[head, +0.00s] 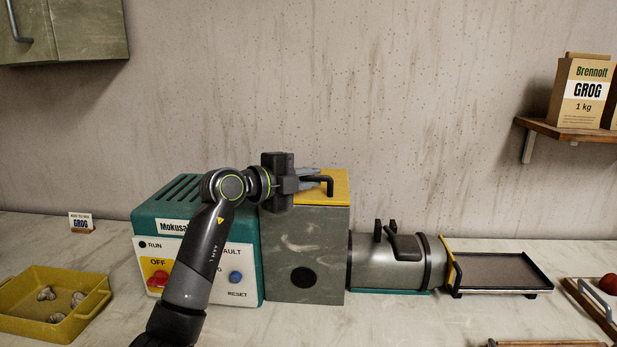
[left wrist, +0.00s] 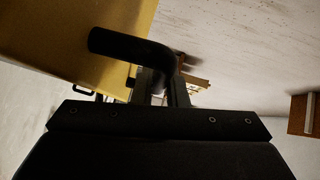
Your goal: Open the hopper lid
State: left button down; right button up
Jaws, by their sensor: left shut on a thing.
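The hopper (head: 306,247) is a grey-green marbled box with a dark round spot on its front. Its yellow lid (head: 338,190) lies flat on top, and looks closed. A black bent handle (head: 329,185) stands at the lid's front. My left gripper (head: 316,177) reaches in from the left over the lid and is shut on the handle. In the left wrist view the black handle (left wrist: 125,45) runs to between the fingers, with the yellow lid (left wrist: 60,40) behind it. My right gripper is not in view.
A teal machine (head: 185,197) with red and blue buttons stands left of the hopper, behind my left arm. A grey barrel (head: 385,268) and a dark tray (head: 500,272) stand to the right. A yellow bin (head: 95,305) with lumps sits front left. A shelf (head: 570,132) hangs at right.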

pick_arm(q)
jog(key=w+r+n+g+y+p, duration=0.2)
jog(key=r+p, duration=0.7)
jog(key=p, duration=1.1)
jog(key=shift+w+r+n+g, duration=0.3)
jog(key=shift+w+n+g, duration=0.7)
jog(key=shift+w, duration=0.9)
jog(key=c, duration=1.5)
grip_release()
jog(key=shift+o, duration=0.2)
jog(key=shift+a+g, duration=0.15)
jog(key=shift+g, duration=0.15)
